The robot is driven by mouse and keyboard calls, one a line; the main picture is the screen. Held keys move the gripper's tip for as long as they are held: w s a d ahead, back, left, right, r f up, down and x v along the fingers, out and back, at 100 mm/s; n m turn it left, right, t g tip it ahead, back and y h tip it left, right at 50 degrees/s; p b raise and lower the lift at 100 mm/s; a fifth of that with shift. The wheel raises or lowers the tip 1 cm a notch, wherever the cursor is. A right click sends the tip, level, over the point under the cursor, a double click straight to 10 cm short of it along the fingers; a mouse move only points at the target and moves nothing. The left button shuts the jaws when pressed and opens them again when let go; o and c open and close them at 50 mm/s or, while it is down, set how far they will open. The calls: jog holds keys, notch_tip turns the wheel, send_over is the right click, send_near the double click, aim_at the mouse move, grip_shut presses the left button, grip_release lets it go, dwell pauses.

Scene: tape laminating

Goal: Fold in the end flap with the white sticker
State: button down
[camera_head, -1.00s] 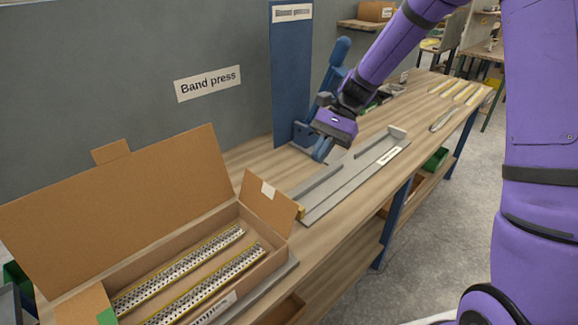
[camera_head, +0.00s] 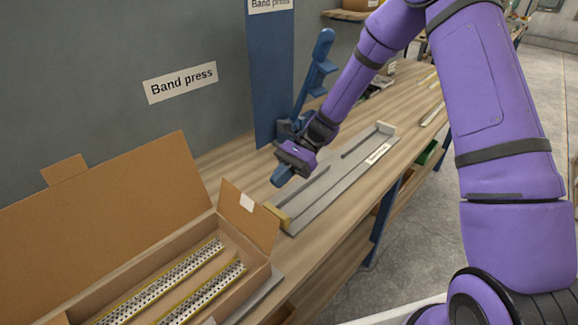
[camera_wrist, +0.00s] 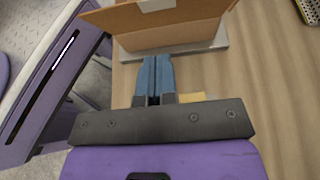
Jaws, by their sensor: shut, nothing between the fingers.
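The end flap with the white sticker (camera_head: 249,217) stands up and leans outward at the right end of the open cardboard box (camera_head: 130,298). The white sticker (camera_head: 246,202) is at its upper edge. My gripper (camera_head: 281,179) is shut and empty, above the grey metal fixture, right of and above the flap, not touching it. In the wrist view the closed blue fingers (camera_wrist: 154,72) point toward the flap's outer face (camera_wrist: 165,22), and part of the sticker shows at the top edge.
Perforated metal strips (camera_head: 180,285) lie inside the box. The tall back lid (camera_head: 100,220) stands open. The grey fixture (camera_head: 340,180) lies on the wooden bench right of the box. A blue press lever (camera_head: 314,75) stands behind my gripper.

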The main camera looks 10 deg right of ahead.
aim_at(248, 203)
jog(key=s+a, duration=0.1)
jog(key=a, duration=0.1)
jog(key=s+a, duration=0.2)
jog(key=shift+a+f, duration=0.15)
jog(key=shift+s+a+r, duration=0.25)
jog(key=shift+s+a, duration=0.15)
jog(key=shift+a, duration=0.2)
jog(key=shift+a, duration=0.1)
